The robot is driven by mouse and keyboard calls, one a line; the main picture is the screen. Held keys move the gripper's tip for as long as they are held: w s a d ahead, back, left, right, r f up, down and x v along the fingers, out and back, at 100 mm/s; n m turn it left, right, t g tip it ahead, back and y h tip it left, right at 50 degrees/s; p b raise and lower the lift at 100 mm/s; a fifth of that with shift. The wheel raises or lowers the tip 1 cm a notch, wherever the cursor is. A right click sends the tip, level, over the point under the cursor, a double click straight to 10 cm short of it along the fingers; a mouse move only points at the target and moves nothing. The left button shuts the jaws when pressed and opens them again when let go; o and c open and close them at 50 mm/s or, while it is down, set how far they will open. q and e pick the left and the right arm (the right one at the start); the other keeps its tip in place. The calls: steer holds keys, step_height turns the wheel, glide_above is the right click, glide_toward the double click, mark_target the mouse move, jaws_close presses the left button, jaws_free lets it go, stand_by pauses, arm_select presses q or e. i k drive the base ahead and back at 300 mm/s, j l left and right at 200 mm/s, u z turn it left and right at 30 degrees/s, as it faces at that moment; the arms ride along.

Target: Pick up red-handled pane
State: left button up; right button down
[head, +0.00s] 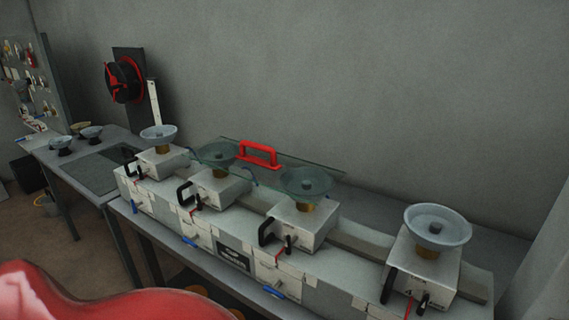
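The red-handled pane is a sheet of clear greenish glass (235,153) with a red handle (258,154) on top. In the head view it lies over two middle grey suction cups, one under its left part (219,164) and one under its right part (306,190). The red handle stands up near the middle of the pane's visible far side. Neither of my grippers can be seen in this view.
The cups sit on white boxes with black handles along a long bench (205,228). A bare cup (438,225) stands at the right and another (158,135) at the left. A side table (85,174) and a black-and-red round device (125,79) are farther left. A grey wall stands behind.

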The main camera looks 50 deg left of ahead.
mark_target(306, 180)
steer(key=u, duration=1.7)
